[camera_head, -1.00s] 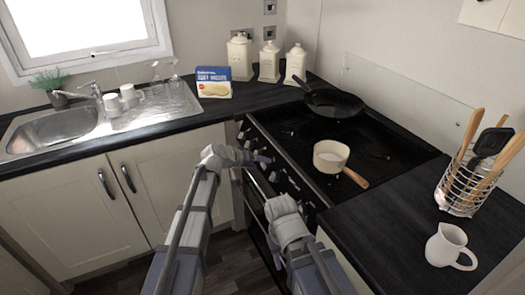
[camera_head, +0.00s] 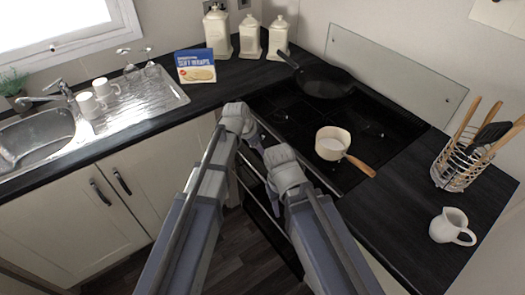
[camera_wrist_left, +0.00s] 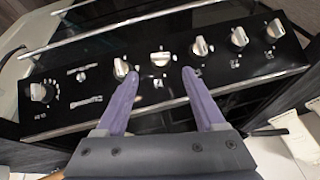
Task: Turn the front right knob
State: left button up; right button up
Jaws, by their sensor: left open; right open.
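The stove's control panel (camera_wrist_left: 100,85) fills the upper left wrist view with a row of silver knobs. One knob (camera_wrist_left: 160,58) lies just beyond and between the purple fingertips of my left gripper (camera_wrist_left: 158,73), which is open. Another knob (camera_wrist_left: 121,68) is by the left fingertip, and a further knob (camera_wrist_left: 200,46) is beyond the right one. I cannot tell contact. In the head view my left gripper (camera_head: 257,140) is at the stove front. My right gripper (camera_head: 274,203) is low before the stove, its fingers partly hidden. My arms hide most of the knobs there.
The black hob (camera_head: 375,135) holds a cream saucepan (camera_head: 331,144) with a wooden handle and a black frying pan (camera_head: 322,80). A utensil basket (camera_head: 455,165) and white jug (camera_head: 452,227) stand on the right counter. The sink (camera_head: 35,140) is at the left.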

pick_arm(q)
jog(key=b+x, duration=0.6)
jog(key=x, duration=0.1)
jog(key=shift+w+f+b, duration=0.1)
jog(key=shift+f+b, duration=0.25)
jog(key=shift+b, duration=0.05)
grip_shut()
dwell(0.3)
